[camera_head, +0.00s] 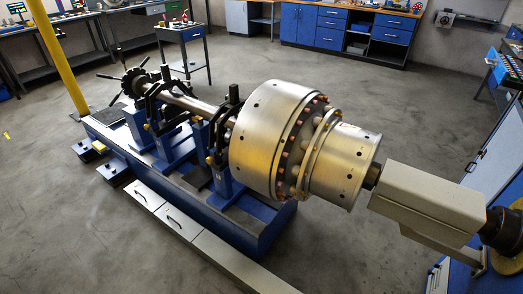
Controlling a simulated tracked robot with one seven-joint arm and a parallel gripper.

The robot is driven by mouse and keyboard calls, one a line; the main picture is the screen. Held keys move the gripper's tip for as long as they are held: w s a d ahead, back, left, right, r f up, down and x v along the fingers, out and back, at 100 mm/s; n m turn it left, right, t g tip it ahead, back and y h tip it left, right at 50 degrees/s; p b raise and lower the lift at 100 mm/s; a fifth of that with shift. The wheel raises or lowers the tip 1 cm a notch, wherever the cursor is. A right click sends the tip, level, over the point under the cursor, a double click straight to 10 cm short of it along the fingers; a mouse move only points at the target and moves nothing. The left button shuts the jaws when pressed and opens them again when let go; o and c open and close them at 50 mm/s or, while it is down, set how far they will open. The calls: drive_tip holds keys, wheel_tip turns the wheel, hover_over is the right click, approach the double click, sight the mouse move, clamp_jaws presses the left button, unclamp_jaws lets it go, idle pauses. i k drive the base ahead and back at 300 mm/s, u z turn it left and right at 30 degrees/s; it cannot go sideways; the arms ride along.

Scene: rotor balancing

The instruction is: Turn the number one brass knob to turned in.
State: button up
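Several small brass-coloured knobs or fittings show on the balancing machine. One small yellow knob (208,160) is on the side of the nearer blue bearing stand (222,183). Another (147,127) is on the farther stand (170,143). No number can be read on any of them, so I cannot tell which is number one or how far it is turned. The big silver rotor (262,135) lies across the stands, with its shaft (196,104) reaching to a dark bladed wheel (137,83). My gripper is not in view.
A yellow post (60,55) stands at the left. A blue machine bed (255,232) carries the stands. A small trolley (183,40) stands behind. Grey floor (60,220) is clear at the front left.

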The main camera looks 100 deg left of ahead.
sight(209, 160)
drive_tip(key=u, duration=0.3)
drive_tip(key=i, duration=1.15)
drive_tip(key=u, duration=4.1)
drive_tip(key=i, duration=0.7)
drive_tip(key=u, duration=0.45)
